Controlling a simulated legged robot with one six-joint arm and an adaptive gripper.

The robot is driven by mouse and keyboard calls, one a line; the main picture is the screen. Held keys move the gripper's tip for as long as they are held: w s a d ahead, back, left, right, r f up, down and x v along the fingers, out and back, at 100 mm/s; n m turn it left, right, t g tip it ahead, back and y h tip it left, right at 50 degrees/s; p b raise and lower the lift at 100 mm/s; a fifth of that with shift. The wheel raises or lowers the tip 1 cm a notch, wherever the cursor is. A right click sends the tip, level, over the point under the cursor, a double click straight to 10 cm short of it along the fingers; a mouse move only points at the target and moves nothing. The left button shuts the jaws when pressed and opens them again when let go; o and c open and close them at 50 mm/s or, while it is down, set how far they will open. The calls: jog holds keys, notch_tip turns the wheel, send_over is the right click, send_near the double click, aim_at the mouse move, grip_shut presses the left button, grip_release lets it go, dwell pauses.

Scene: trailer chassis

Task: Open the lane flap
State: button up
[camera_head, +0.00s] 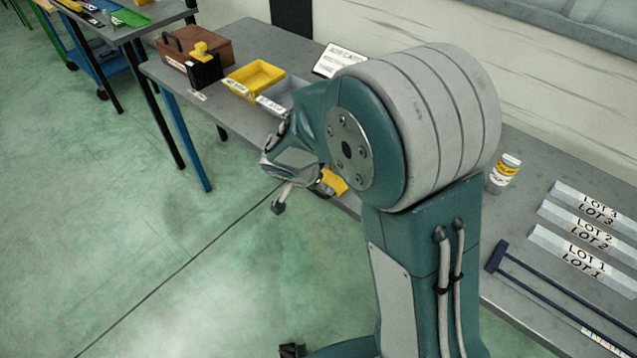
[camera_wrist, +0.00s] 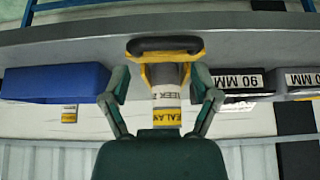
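I cannot make out a lane flap for certain in either view. My gripper (camera_wrist: 160,84) is open in the wrist view, one finger on each side with a gap between them. Between and beyond the fingers stands a yellow piece with a black handle-like bar (camera_wrist: 165,45). In the head view my gripper (camera_head: 285,190) is small and partly hidden by my arm, close to a yellow piece (camera_head: 334,181) at the bench edge.
The grey bench (camera_head: 236,42) holds a brown toolbox (camera_head: 207,46), a yellow bin (camera_head: 254,76), a yellow-labelled can (camera_head: 503,174), several LOT strips (camera_head: 580,254) and a dark bar (camera_head: 560,300). A blue bin (camera_wrist: 55,83) shows in the wrist view. Floor at left is clear.

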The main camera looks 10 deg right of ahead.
jog(key=shift+a, duration=0.6)
jog(key=v, duration=1.2)
jog(key=shift+s+d, duration=0.15)
jog(key=s+d+r+n+y, duration=0.1)
jog(key=s+d+r+n, duration=0.1)
jog(key=s, duration=0.4)
jog(key=s+d+r+n+t+y, duration=0.1)
jog(key=s+d+r+n+y, duration=0.1)
jog(key=s+d+r+n, duration=0.1)
jog(key=s+d+r+n+t+y, duration=0.1)
jog(key=s+d+r+n, duration=0.2)
jog(key=s, duration=0.6)
jog(key=d+n, duration=0.2)
jog(key=shift+d+r+y, duration=0.25)
jog(key=shift+d+y, duration=0.1)
jog(key=shift+y, duration=0.05)
